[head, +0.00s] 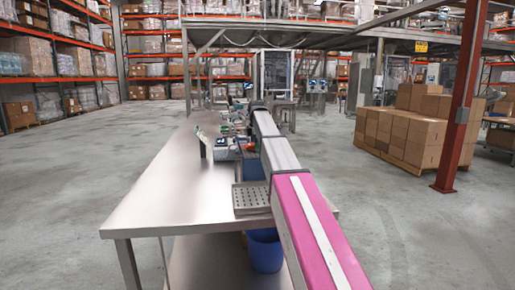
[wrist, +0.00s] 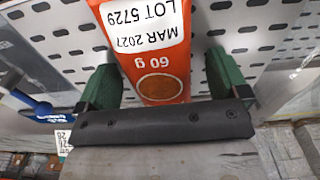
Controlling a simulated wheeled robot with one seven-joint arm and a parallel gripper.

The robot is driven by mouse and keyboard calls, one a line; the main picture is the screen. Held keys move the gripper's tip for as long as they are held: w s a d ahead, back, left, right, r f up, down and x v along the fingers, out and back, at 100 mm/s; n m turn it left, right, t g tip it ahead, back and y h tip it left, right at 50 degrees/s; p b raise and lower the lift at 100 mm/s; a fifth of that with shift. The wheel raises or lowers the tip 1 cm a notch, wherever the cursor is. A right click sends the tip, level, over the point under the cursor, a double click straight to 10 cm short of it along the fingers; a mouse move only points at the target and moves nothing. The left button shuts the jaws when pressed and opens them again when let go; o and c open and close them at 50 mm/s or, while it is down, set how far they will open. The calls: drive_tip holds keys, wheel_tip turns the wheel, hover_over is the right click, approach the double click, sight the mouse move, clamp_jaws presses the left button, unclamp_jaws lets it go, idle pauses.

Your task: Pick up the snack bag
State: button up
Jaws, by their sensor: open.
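The snack bag (wrist: 150,55) is orange with a white label printed MAR 2027, LOT 5729 and the mark 60 g. In the wrist view it runs up out of the top of the frame, over a slotted grey surface (wrist: 215,22). My gripper (wrist: 163,78) is open. Its two green fingers stand on either side of the bag's near end, with a gap showing on the right. I cannot tell how high the fingers are above the slotted surface. In the head view my arm hides the gripper, and I cannot make out the bag.
A long steel table (head: 160,190) runs ahead, bare on its left side. Several small items (head: 228,140) crowd its far part. A perforated tray (head: 250,198) sits near the front, with a blue bin (head: 265,250) below. Stacked cartons (head: 405,130) and a red post (head: 462,110) stand right.

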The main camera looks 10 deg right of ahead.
drive_tip(key=c, duration=1)
drive_tip(key=shift+r, duration=0.1)
